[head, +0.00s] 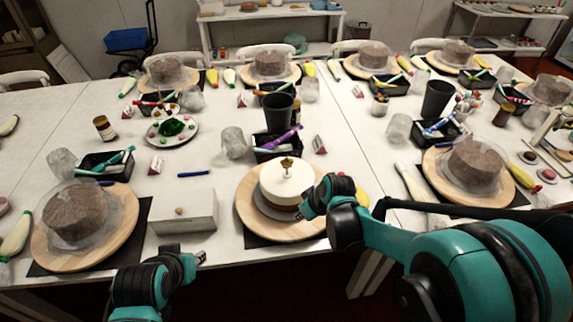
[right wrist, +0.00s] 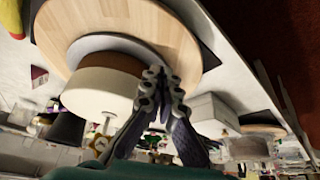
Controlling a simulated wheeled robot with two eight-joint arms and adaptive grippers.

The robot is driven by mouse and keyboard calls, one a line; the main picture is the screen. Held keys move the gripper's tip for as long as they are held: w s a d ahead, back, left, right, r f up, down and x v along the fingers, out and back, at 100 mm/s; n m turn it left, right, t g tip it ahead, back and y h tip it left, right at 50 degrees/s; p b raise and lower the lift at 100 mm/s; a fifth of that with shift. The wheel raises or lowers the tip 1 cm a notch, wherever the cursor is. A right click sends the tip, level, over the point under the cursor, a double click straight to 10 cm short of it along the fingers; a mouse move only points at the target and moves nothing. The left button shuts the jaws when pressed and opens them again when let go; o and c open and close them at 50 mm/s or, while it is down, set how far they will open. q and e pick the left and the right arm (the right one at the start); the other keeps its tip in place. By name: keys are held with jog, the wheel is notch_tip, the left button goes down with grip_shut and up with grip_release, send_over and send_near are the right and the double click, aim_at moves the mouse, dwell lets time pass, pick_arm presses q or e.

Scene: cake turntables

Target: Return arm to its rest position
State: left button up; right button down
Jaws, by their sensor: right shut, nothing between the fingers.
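A white cake with a brown base (head: 285,183) and a small gold topper (head: 286,164) stands on a round wooden turntable (head: 250,222) in front of me. My right gripper (head: 306,210) is at the cake's right side, over the turntable, with its fingers together and empty. In the right wrist view the shut fingers (right wrist: 158,78) show in front of the cake (right wrist: 100,92) and the wooden disc (right wrist: 128,35); whether they touch it I cannot tell. My left gripper (head: 197,258) is low at the table's front edge, near a white box; its finger gap is not clear.
The white box (head: 183,212) stands left of the turntable. Wrapped brown cakes on wooden turntables stand left (head: 75,213) and right (head: 476,165). A black tray (head: 275,147) and a dark cup (head: 279,112) stand behind the white cake. Several glasses and bottles crowd the tables.

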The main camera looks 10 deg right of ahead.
jog(key=s+d+r+m+t+h, duration=0.1)
jog(key=s+d+r+m, duration=0.2)
jog(key=s+r, duration=0.2)
jog(key=s+d+r+m+t+h, duration=0.1)
jog(key=s+d+r+m, duration=0.2)
jog(key=s, duration=0.7)
notch_tip(320, 180, up, 2)
jog(key=shift+s+d+r+t+h, duration=0.1)
jog(key=shift+s+d+t+h, duration=0.1)
jog(key=shift+d+t+h, duration=0.15)
jog(key=shift+a, duration=0.1)
